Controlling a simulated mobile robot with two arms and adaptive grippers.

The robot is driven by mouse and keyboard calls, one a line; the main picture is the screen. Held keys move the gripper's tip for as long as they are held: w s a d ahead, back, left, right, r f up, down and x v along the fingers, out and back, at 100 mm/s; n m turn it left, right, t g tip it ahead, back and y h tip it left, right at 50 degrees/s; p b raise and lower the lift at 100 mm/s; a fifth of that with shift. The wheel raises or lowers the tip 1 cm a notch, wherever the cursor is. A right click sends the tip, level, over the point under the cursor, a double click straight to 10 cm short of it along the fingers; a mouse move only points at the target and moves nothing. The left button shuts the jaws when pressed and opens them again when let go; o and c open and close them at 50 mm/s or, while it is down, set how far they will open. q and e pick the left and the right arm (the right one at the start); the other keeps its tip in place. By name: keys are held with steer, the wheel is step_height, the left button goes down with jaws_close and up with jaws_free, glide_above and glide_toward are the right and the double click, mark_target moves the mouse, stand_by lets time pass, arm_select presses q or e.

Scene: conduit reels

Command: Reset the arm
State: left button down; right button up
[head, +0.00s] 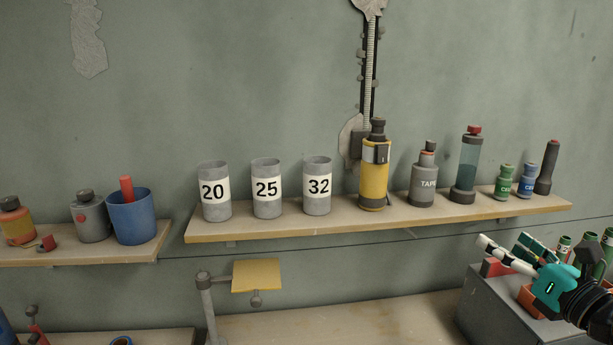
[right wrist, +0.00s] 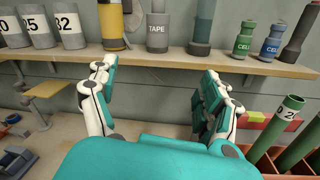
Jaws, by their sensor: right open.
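My right gripper (head: 504,241) is at the lower right of the head view, teal and white, with its fingers pointing up and to the left. In the right wrist view the right gripper (right wrist: 157,72) has its two fingers wide apart with nothing between them. It is in front of and below the long wooden shelf (head: 400,221), beside a grey box (head: 482,306). My left gripper is in neither view.
The shelf holds grey cups marked 20 (head: 216,212), 25 (head: 267,208) and 32 (head: 317,205), a yellow canister (head: 373,185), a TAPE bottle (head: 423,190) and cells (head: 505,182). Green tubes (right wrist: 287,118) stand near the right gripper. A yellow plate (head: 256,275) is on a post.

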steer(key=s+a+f+m+g+h, duration=0.15)
steer(key=s+f+m+h, duration=0.25)
steer(key=f+m, duration=0.75)
steer(key=s+a+f+m+g+h, duration=0.1)
steer(key=s+f+m+g+h, duration=0.3)
steer(key=f+m, duration=0.7)
steer(key=s+a+f+m+g+y, duration=0.2)
steer(key=s+a+f+m+g, duration=0.3)
steer(key=s+f, duration=0.4)
steer(key=s+a+f+m+g+y, duration=0.2)
steer(key=s+a+f+m+g, duration=0.35)
steer(key=s, duration=0.65)
step_height(320, 180, down, 25)
steer(key=s+d+f, duration=0.2)
steer(key=s+f, duration=1.6)
steer(key=shift+d+g, duration=0.2)
steer(key=shift+g, duration=0.1)
